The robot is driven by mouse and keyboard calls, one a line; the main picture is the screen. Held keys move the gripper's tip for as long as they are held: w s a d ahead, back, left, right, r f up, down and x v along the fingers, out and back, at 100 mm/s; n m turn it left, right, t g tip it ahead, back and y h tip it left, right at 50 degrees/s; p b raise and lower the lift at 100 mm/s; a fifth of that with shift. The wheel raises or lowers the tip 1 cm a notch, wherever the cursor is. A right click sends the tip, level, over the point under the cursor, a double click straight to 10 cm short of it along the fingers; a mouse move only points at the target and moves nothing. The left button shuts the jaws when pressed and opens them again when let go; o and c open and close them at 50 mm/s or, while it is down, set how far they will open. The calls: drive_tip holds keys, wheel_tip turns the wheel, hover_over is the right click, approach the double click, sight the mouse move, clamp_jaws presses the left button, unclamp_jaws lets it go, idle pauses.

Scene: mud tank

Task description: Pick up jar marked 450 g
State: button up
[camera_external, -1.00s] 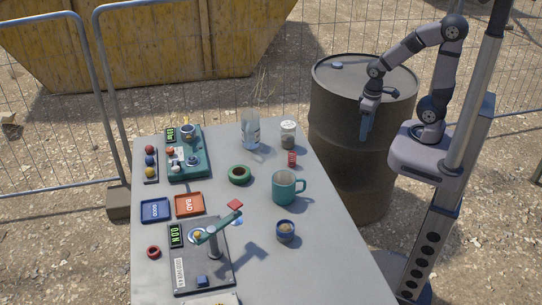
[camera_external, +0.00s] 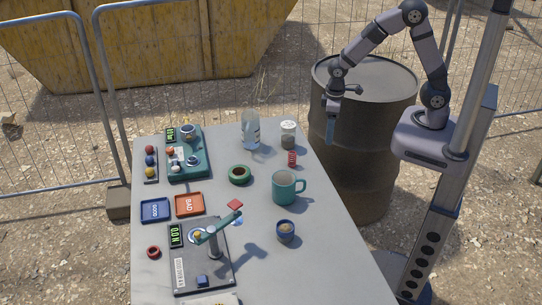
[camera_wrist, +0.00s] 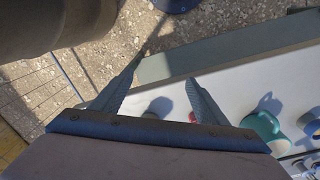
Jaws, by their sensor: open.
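A small jar (camera_external: 288,135) with a pale top and greyish contents stands upright near the table's far right corner; I cannot read any 450 g mark. A pale round thing in the wrist view (camera_wrist: 160,107), partly hidden by my gripper, may be this jar. My gripper (camera_external: 331,128) is open and empty, pointing down just right of the table edge, to the right of the jar and apart from it. In the wrist view my gripper (camera_wrist: 166,72) shows its two fingers spread, with the table edge beyond.
A clear bottle (camera_external: 250,130) stands left of the jar, and a red block (camera_external: 292,159) lies in front of it. A teal mug (camera_external: 284,188) and a small blue cup (camera_external: 286,231) stand nearer. A rusty drum (camera_external: 335,165) stands beside the table.

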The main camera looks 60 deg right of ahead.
sight(288, 124)
drive_tip(key=w+a+r+t, duration=0.1)
drive_tip(key=w+r, duration=0.1)
drive_tip(key=w, duration=0.2)
drive_tip(key=w+a+r+t, duration=0.1)
drive_tip(key=w, duration=0.3)
drive_tip(key=w+a+r+m+t+y, duration=0.1)
drive_tip(key=w+a+r+t, duration=0.1)
drive_tip(key=w, duration=0.3)
drive_tip(key=shift+r, duration=0.35)
drive_tip(key=shift+p+x, duration=0.3)
drive_tip(key=shift+x, duration=0.8)
drive_tip(key=shift+f, duration=0.15)
drive_tip(key=shift+p+x, duration=1.25)
drive_tip(key=shift+x, duration=1.15)
drive_tip(key=shift+s, duration=0.1)
drive_tip(key=c, duration=1.5)
